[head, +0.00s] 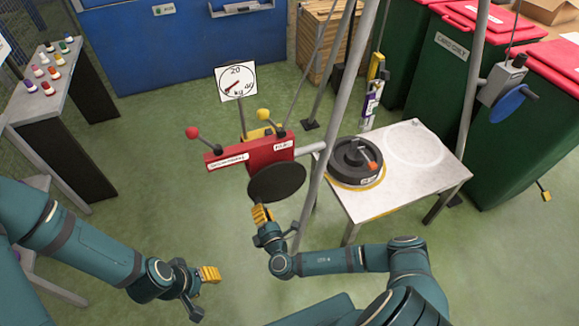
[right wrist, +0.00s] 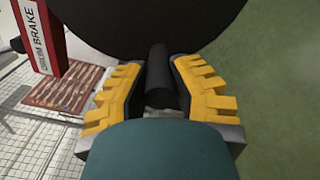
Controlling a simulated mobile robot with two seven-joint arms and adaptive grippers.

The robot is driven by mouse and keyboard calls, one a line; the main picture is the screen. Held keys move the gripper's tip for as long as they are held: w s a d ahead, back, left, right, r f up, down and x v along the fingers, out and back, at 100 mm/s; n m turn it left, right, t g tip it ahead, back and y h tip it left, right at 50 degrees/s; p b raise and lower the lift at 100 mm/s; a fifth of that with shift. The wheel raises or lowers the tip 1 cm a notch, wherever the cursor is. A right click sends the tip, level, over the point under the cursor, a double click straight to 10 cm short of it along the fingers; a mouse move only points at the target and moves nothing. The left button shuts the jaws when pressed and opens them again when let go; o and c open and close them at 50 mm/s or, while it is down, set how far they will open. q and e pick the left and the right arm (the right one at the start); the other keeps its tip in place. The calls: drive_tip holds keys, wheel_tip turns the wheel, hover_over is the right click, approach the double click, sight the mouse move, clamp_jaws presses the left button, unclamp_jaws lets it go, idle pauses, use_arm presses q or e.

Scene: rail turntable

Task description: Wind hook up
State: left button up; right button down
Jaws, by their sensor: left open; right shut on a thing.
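A red winch box (head: 250,153) with a red-knobbed lever, a yellow-knobbed lever and white labels stands mid-view. A black crank disc (head: 277,182) is on its near side. My right gripper (head: 262,213) is below the disc, its yellow fingers closed around a black crank handle (right wrist: 158,75) in the right wrist view. A yellow hook block (head: 376,66) hangs on a line behind the white table, just above a purple-and-white cylinder (head: 371,105); whether they touch is unclear. My left gripper (head: 209,274) is open and empty over the floor at lower left.
A dial gauge (head: 235,82) stands behind the winch. A white table (head: 400,185) holds a round black turntable piece (head: 355,162). Grey poles rise near the winch. Green bins (head: 440,65) stand behind.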

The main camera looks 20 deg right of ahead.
drive_tip(key=shift+r, duration=0.35)
drive_tip(key=shift+w+a+r+m+p, duration=0.1)
drive_tip(key=shift+a+r+m+p, duration=0.2)
drive_tip(key=shift+r+m, duration=0.45)
drive_tip(key=shift+a+r+m+p, duration=0.1)
drive_tip(key=shift+r+m+p, duration=0.35)
drive_tip(key=shift+m, duration=0.6)
drive_tip(key=shift+r+m+p, duration=0.6)
drive_tip(key=shift+r+m, duration=0.8)
drive_tip(key=shift+m, duration=0.4)
drive_tip(key=c, duration=0.5)
unclamp_jaws()
drive_tip(key=shift+f, duration=0.15)
drive_tip(key=shift+c, duration=0.2)
